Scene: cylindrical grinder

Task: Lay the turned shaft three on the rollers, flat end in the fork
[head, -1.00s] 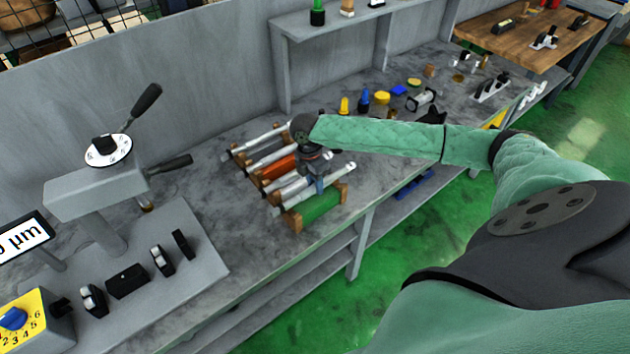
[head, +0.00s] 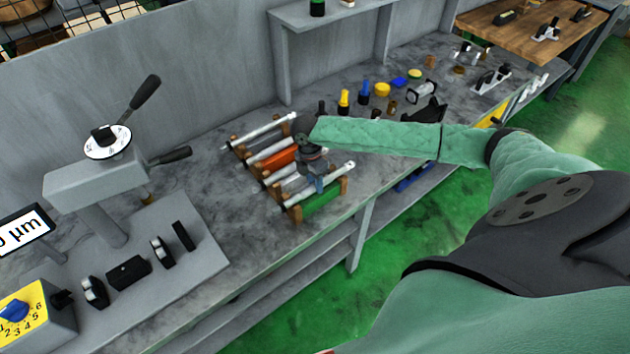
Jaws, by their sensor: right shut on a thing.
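Several silver turned shafts lie side by side across a low rack with brown wooden end posts and orange and green strips (head: 320,203). The far shaft (head: 262,131) lies clear of my arm. My right gripper (head: 318,186) reaches down over the near part of the rack, shut on a silver shaft (head: 339,172) near its middle. The gripper hides part of that shaft and its neighbours. I cannot tell which numbered shaft it is, nor whether it is lifted off its posts. My left gripper is out of view. I cannot clearly identify the rollers and fork.
A grey machine with a dial and black levers (head: 100,180) stands left, beside a plate with black blocks (head: 128,272). A display (head: 25,230) and yellow selector box (head: 35,312) are at far left. Small bottles (head: 343,101) stand behind the rack. Bench between plate and rack is bare.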

